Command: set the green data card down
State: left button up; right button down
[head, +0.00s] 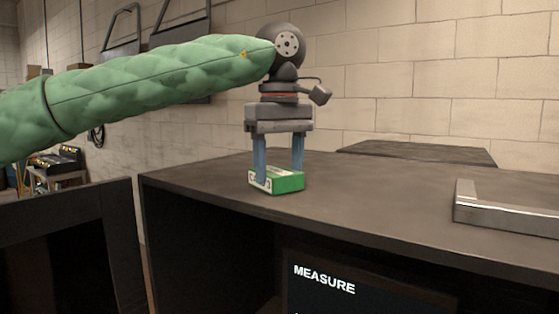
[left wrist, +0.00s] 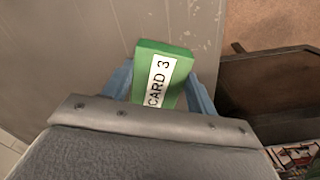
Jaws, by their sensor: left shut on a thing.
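The green data card (head: 288,184) is a small green block with a white label. In the left wrist view the card (left wrist: 178,62) shows its label reading "CARD 3". My left gripper (head: 279,174) points down with its blue fingers shut on the card, one on each side. The card is at the dark bench top (head: 370,205), near its left end. I cannot tell whether its underside touches the surface. My right gripper is in neither view.
A metal angle piece (head: 505,212) lies at the right of the bench top. A dark flat panel (head: 418,152) is at the back. Below the front edge is a dark screen reading "MEASURE" (head: 325,280). The bench top between card and metal piece is clear.

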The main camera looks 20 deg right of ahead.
aim_at(280, 172)
pick_arm(q)
jog(key=shift+w+f, duration=0.1)
jog(key=shift+f, duration=0.05)
jog(key=o, duration=1)
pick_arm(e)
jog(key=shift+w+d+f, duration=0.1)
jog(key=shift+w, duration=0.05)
pick_arm(q)
jog(key=shift+r, duration=0.25)
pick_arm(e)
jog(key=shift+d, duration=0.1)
pick_arm(q)
notch_tip(280, 172, up, 8)
jog(key=b, duration=0.4)
jog(key=shift+d+r, duration=0.1)
jog(key=shift+r, duration=0.1)
notch_tip(280, 172, up, 3)
jog(key=shift+r+b, duration=0.2)
jog(key=shift+b, duration=0.2)
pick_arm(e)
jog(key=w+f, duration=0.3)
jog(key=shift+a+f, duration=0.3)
